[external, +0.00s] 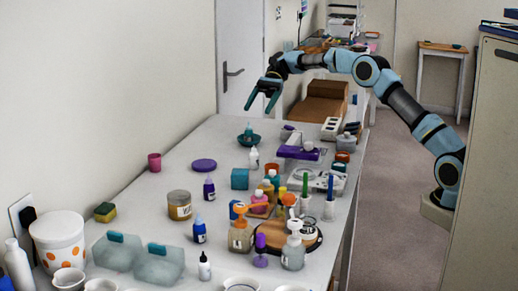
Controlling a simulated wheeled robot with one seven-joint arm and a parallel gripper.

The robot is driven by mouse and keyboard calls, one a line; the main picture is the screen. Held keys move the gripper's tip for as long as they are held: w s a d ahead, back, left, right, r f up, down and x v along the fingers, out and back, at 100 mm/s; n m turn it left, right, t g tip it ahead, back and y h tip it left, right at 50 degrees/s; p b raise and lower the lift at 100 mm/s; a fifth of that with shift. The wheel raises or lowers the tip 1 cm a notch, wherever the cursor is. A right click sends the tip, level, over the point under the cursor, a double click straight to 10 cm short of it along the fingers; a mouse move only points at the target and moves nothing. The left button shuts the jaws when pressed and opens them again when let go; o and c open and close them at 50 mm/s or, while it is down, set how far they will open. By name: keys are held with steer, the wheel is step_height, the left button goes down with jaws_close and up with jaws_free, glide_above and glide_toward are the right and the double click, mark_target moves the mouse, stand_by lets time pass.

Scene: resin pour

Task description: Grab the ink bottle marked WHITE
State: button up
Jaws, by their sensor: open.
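Several small dropper-style bottles stand on the long white table (165,215). One white bottle (254,160) stands near the far middle. Another white bottle with a dark cap (204,270) stands at the near edge. A purple bottle (209,190) and a blue bottle (199,233) stand between them. The labels are too small to read, so I cannot tell which is marked WHITE. My gripper (260,108) is open and empty, pointing down above the far end of the table. It is well above and beyond the far white bottle, touching nothing.
A teal bowl with a small bottle (249,130) sits under my gripper's area. Jars, pump bottles (293,248) and a round wooden board crowd the near right. Purple equipment (300,152) and a brown box (318,104) lie right. The left middle is fairly clear.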

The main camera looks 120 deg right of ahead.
steer(key=s+d+m+t, duration=0.1)
steer(key=s+d, duration=0.2)
glide_toward(252, 162)
steer(key=shift+w, duration=0.25)
steer(key=x, duration=0.2)
steer(key=p+x, duration=0.1)
steer(key=x, duration=0.2)
steer(key=shift+f, duration=0.35)
steer(key=p+x, duration=0.1)
steer(key=x, duration=0.1)
steer(key=p+x, duration=0.1)
steer(key=x, duration=0.2)
steer(key=shift+w+a+r, duration=0.1)
steer(key=shift+a+r, duration=0.1)
steer(key=shift+w+a+f, duration=0.15)
steer(key=shift+w+f, duration=0.1)
steer(key=shift+c, duration=0.4)
jaws_close()
